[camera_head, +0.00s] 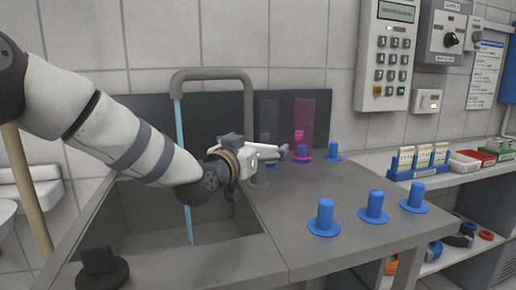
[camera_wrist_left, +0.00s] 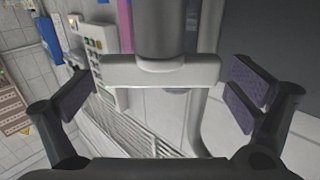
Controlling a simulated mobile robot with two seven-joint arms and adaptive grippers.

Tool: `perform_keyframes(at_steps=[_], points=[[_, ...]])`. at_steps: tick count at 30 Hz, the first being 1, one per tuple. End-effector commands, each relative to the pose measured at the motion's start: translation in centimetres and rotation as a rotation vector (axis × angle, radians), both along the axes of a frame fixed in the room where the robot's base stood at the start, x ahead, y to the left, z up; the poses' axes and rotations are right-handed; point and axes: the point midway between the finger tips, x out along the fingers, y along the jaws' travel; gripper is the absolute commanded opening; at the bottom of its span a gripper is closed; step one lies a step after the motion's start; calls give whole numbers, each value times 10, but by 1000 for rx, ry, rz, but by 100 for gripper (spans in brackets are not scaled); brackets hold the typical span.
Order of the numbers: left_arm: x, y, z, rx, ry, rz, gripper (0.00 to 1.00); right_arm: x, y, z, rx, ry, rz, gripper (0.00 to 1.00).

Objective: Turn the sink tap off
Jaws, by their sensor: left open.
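The grey arched tap (camera_head: 214,74) stands at the sink's back right, and a blue stream of water (camera_head: 181,150) falls from its spout into the sink (camera_head: 150,222). My left gripper (camera_head: 270,153) is beside the tap's base, reaching in from the left and partly hiding it. In the left wrist view, a pale crossbar handle (camera_wrist_left: 160,72) on a grey cylinder (camera_wrist_left: 163,28) lies between my open left fingers (camera_wrist_left: 162,92). Gaps show between the bar's ends and both finger pads. My right gripper is not in view.
Several blue flanged pegs (camera_head: 325,218) stand on the grey counter (camera_head: 300,195) right of the sink. A shelf (camera_head: 405,196) with boxes is at the right, below a wall keypad (camera_head: 389,55).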

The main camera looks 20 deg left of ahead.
Motion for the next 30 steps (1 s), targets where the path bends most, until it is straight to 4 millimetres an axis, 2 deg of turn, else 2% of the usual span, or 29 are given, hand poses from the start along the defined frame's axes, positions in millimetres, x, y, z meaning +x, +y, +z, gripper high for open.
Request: perform_keyframes(at_steps=[8, 15, 23, 30], points=[[3, -1, 0, 0, 0, -1, 100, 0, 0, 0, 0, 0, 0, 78], [3, -1, 0, 0, 0, -1, 52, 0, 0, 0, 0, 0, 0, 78], [3, -1, 2, 1, -2, 16, 52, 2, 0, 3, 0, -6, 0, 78], [2, -3, 7, 3, -6, 129, 52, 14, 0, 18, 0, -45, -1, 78]])
